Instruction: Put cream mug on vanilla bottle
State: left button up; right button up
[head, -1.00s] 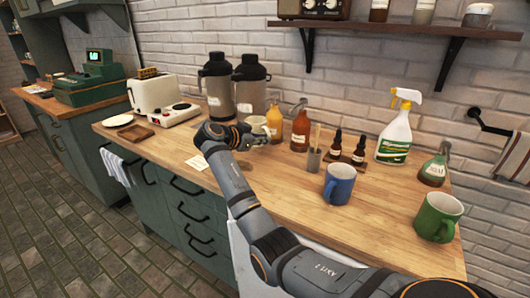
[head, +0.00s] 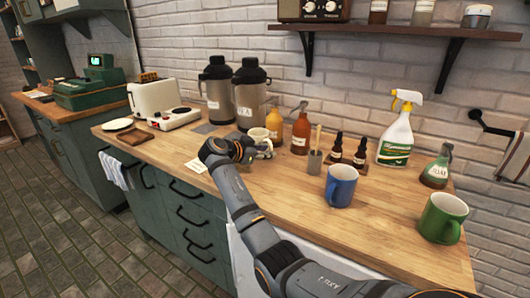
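The cream mug (head: 259,135) is at my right gripper (head: 264,151), beside the front of the yellow bottle in the head view. The gripper appears shut on the mug, though the hand hides its lower part and the contact is small. A yellow pump bottle (head: 273,122) stands just behind the mug, and an orange-brown pump bottle (head: 300,133) stands to its right. Their labels are too small to read, so I cannot tell which bottle is vanilla. My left gripper is out of view.
Two thermoses (head: 217,92) stand behind at the left, near a toaster (head: 158,97). A grey cup (head: 314,164), small dark dropper bottles (head: 337,148), a blue mug (head: 341,186) and a green mug (head: 441,218) stand to the right. The front middle of the counter is clear.

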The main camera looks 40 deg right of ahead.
jog(key=shift+r, duration=0.25)
jog(key=v, duration=1.2)
jog(key=shift+b, duration=0.45)
jog(key=shift+a+f, duration=0.1)
jog(key=shift+f, duration=0.05)
